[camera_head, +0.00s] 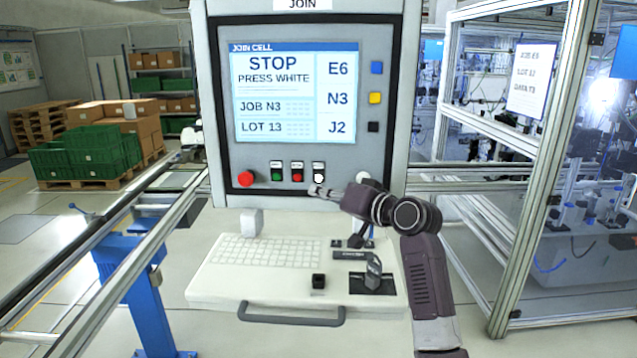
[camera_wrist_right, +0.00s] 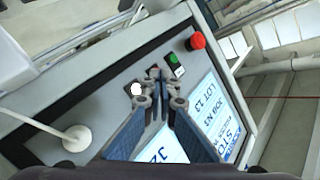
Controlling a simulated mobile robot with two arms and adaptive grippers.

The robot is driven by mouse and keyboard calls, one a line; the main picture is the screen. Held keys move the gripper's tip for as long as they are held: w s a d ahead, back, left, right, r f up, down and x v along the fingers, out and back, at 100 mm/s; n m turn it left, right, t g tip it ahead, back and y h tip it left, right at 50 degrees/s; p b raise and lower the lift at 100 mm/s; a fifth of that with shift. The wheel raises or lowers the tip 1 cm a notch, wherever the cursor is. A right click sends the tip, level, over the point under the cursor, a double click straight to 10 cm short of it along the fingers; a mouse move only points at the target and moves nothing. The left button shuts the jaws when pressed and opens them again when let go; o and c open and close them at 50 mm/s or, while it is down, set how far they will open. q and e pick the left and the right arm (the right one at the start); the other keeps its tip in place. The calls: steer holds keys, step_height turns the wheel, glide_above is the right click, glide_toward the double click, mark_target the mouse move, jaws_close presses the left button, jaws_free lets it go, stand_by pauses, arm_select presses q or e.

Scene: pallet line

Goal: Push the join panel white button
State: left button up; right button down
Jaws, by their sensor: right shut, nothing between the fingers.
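The join panel (camera_head: 395,150) has a lit screen (camera_head: 290,95) reading "STOP PRESS WHITE". Below it a white button (camera_head: 319,178) stands at the right end of a short row, beside a red button (camera_head: 297,177) and a green button (camera_head: 276,177). My right gripper (camera_head: 314,190) is shut and empty, its tips just below the white button; I cannot tell if they touch it. In the right wrist view the white button (camera_wrist_right: 137,89) is just left of my gripper (camera_wrist_right: 162,90), and the fingers partly hide the red button. My left gripper is not in view.
A large red mushroom button (camera_head: 246,179) is at the panel's left. A white round knob (camera_head: 362,177) is at the right, close to my right wrist. A keyboard shelf (camera_head: 225,290) juts out below. A glazed cell (camera_head: 520,170) stands at the right, a rail (camera_head: 140,250) at the left.

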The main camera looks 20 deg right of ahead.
mark_target(319, 178)
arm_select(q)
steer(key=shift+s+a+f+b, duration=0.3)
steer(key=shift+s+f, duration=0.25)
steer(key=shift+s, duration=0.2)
arm_select(e)
steer(key=shift+w+d, duration=0.3)
steer(key=shift+w, duration=0.4)
steer(key=shift+w+d, duration=0.25)
steer(key=shift+w, duration=0.4)
steer(key=shift+w+d, duration=0.3)
steer(key=shift+w, duration=0.4)
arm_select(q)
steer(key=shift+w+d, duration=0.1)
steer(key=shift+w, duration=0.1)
arm_select(e)
steer(key=shift+w+d, duration=0.1)
steer(key=shift+w, duration=0.3)
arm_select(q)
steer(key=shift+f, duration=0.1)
arm_select(e)
steer(key=shift+w+d+r, duration=0.1)
steer(key=shift+w+d, duration=0.1)
steer(key=shift+w, duration=0.2)
steer(key=shift+s, duration=0.1)
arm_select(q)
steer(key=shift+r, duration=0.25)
arm_select(e)
steer(key=shift+s+a, duration=0.3)
steer(key=shift+s, duration=0.4)
